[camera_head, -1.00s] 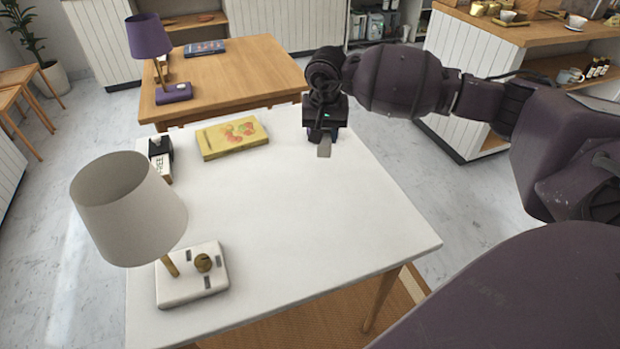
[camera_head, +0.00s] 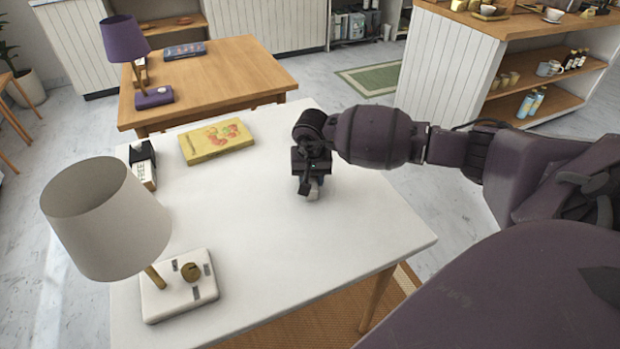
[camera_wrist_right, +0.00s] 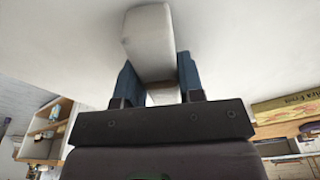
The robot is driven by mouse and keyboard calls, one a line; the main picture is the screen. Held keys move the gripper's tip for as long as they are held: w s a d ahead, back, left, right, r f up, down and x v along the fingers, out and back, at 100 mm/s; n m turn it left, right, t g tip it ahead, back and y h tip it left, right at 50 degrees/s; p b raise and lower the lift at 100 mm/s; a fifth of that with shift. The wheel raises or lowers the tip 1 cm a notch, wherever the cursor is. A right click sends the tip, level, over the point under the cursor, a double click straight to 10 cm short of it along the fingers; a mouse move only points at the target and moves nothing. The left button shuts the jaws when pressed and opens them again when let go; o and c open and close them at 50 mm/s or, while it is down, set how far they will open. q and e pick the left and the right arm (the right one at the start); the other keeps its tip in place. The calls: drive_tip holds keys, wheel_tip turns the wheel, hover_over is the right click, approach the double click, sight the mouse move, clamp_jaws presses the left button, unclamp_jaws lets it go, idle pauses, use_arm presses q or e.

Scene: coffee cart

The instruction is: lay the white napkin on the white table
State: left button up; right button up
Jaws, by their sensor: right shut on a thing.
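The white table (camera_head: 250,235) fills the middle of the head view. My right gripper (camera_head: 314,192) is over its right half, pointing down, close to the surface. In the right wrist view my right gripper (camera_wrist_right: 160,78) is shut on the white napkin (camera_wrist_right: 148,35), a folded pale piece between the blue fingers. A small end of the napkin (camera_head: 314,194) shows below the fingers in the head view. I cannot tell whether the napkin touches the table. My left gripper is not in view.
A lamp (camera_head: 105,225) with a white base stands at the table's front left. A yellow box (camera_head: 216,142) and a small black-and-white item (camera_head: 143,165) lie at the back left. The table's middle and right front are clear. A wooden table (camera_head: 215,80) stands behind.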

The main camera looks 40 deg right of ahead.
sight(311, 180)
drive_tip(key=shift+f, duration=0.1)
drive_tip(key=shift+f, duration=0.1)
drive_tip(key=shift+f, duration=0.15)
drive_tip(key=o, duration=0.9)
drive_tip(key=shift+r, duration=0.6)
wheel_tip(311, 180, up, 11)
drive_tip(key=s+p, duration=0.1)
drive_tip(key=shift+a+p, duration=0.4)
